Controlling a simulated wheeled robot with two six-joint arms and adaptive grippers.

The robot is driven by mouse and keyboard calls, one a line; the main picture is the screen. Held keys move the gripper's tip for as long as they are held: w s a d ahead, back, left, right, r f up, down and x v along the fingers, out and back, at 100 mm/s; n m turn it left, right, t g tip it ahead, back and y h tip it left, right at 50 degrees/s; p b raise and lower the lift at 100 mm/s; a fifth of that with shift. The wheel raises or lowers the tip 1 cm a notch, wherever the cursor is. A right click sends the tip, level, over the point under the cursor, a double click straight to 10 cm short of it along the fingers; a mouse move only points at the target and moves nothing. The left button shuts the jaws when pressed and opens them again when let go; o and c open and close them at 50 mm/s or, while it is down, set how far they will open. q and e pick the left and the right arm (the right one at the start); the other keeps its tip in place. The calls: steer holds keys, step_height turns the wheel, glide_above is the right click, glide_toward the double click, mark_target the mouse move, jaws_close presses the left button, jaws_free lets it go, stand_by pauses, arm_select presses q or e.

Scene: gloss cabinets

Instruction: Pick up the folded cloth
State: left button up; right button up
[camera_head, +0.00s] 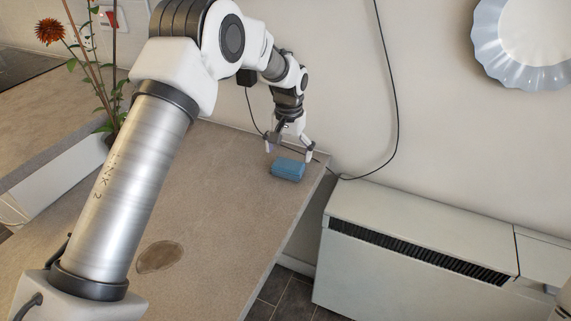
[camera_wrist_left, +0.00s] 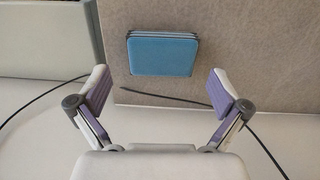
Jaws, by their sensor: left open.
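The folded cloth (camera_head: 288,169) is a small blue stack lying on the counter near its far right corner. In the left wrist view the folded cloth (camera_wrist_left: 162,55) shows its flat blue top with layered edges behind, ahead of the fingers and between their lines. My left gripper (camera_head: 289,149) is open and empty, just behind and above the cloth in the head view. In the left wrist view the left gripper (camera_wrist_left: 158,92) has its two purple-padded fingers spread wide, wider than the cloth. I see no contact with the cloth.
The counter (camera_head: 215,200) is mostly bare, with a brown oval patch (camera_head: 159,257) nearer me. A white heater (camera_head: 420,245) stands right of the counter's edge. A dark cable (camera_head: 396,100) hangs along the wall. A plant with a red flower (camera_head: 49,31) stands at the left.

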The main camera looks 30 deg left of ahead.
mark_target(288, 164)
arm_select(q)
steer(key=f, duration=0.5)
steer(key=shift+w+a+f, duration=0.25)
steer(key=shift+w, duration=0.05)
steer(key=shift+r, duration=0.15)
steer(key=shift+s+d, duration=0.1)
steer(key=shift+c, duration=1.3)
steer(key=c, duration=0.5)
steer(key=shift+c, duration=0.2)
steer(key=shift+r, duration=0.1)
steer(key=shift+r, duration=0.6)
step_height(288, 164, up, 2)
steer(key=shift+r, duration=0.15)
steer(key=s+d+r+b, duration=0.1)
steer(key=s+d, duration=0.9)
steer(key=s, duration=0.1)
steer(key=shift+s+d, duration=0.3)
steer(key=shift+d, duration=0.1)
